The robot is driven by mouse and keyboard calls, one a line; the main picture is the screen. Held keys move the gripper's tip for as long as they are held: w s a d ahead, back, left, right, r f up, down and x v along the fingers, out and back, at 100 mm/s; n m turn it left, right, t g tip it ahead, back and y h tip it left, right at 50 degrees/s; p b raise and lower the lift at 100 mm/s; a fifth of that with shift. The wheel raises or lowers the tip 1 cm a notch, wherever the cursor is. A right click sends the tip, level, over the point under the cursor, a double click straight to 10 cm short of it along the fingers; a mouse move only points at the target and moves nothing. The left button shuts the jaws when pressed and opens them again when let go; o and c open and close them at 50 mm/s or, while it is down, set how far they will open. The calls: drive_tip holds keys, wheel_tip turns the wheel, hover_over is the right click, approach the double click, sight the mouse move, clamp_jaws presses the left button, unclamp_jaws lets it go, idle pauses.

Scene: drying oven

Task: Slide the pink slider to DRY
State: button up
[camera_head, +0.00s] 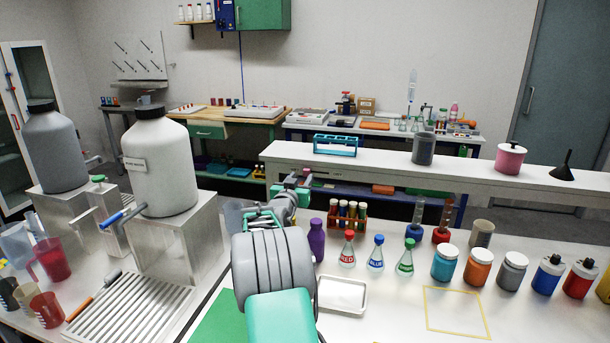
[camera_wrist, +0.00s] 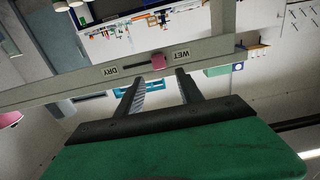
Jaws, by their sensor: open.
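The pink slider (camera_wrist: 157,59) sits in a dark slot (camera_wrist: 137,65) on the grey front rail of the raised shelf. It is at the end of the slot by the WET label (camera_wrist: 182,53). The DRY label (camera_wrist: 110,71) is at the other end, on the left in the wrist view, where the lettering is upside down. My gripper (camera_wrist: 160,76) is open, its two fingers apart and pointing at the rail. The slider shows between and beyond the fingertips, with nothing held. In the head view my gripper (camera_head: 296,181) is at the shelf front, partly hidden by my arm.
The shelf (camera_head: 385,173) carries a blue rack (camera_head: 336,145), a grey cup (camera_head: 423,148), a pink container (camera_head: 509,158) and a black funnel (camera_head: 563,168). Below stand a purple bottle (camera_head: 316,240), a test-tube rack, flasks and jars. Large bottles (camera_head: 162,165) stand left.

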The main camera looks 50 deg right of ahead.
sight(306, 171)
drive_tip(key=p+x, duration=0.1)
drive_tip(key=x, duration=0.5)
drive_tip(key=shift+c, duration=0.3)
clamp_jaws()
idle(1.0)
